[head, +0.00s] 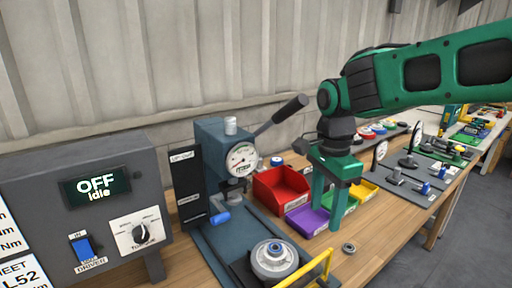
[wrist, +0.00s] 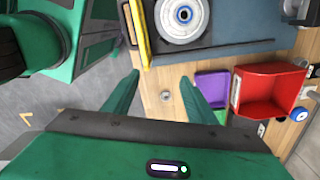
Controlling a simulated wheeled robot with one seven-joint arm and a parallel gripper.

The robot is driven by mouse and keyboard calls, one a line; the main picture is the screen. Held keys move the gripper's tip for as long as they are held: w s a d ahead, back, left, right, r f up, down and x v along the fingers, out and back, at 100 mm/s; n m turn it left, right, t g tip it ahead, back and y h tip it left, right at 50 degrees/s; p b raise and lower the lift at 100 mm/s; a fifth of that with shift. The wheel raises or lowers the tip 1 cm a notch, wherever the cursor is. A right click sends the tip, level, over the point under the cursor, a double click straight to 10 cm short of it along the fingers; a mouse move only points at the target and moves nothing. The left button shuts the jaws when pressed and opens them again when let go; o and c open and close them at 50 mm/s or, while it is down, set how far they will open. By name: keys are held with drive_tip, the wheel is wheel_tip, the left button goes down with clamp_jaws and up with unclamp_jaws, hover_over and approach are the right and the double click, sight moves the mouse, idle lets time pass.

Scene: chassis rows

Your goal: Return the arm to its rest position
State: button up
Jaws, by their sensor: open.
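My gripper (head: 329,200) is green and points down above the wooden bench, in front of the coloured bins. Its two fingers are apart with nothing between them. In the wrist view the gripper (wrist: 160,88) shows open fingers over the bench, with a small metal ring (wrist: 166,96) on the wood beneath. The ring also shows in the head view (head: 349,248), at right below the gripper. My green arm reaches in from the upper right.
A press with a gauge (head: 242,159) and long lever stands left of my gripper. A round metal part (head: 274,259) sits behind a yellow bar (head: 311,270). Red (head: 281,188) and purple (head: 308,219) bins stand close by. A control box (head: 85,210) reads OFF, Idle.

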drive_tip(key=s+d+f+n, duration=0.15)
drive_tip(key=s+d, duration=0.25)
drive_tip(key=d, duration=0.4)
drive_tip(key=s+d+f+n, duration=0.1)
drive_tip(key=s+d+n, duration=0.15)
drive_tip(key=d, duration=0.45)
drive_tip(key=s+d+f+n, duration=0.4)
drive_tip(key=s+d, duration=0.5)
drive_tip(key=s, duration=0.5)
drive_tip(key=shift+f, duration=0.2)
drive_tip(key=shift+w, duration=0.1)
drive_tip(key=shift+w+f, duration=0.25)
drive_tip(key=shift+w, duration=0.35)
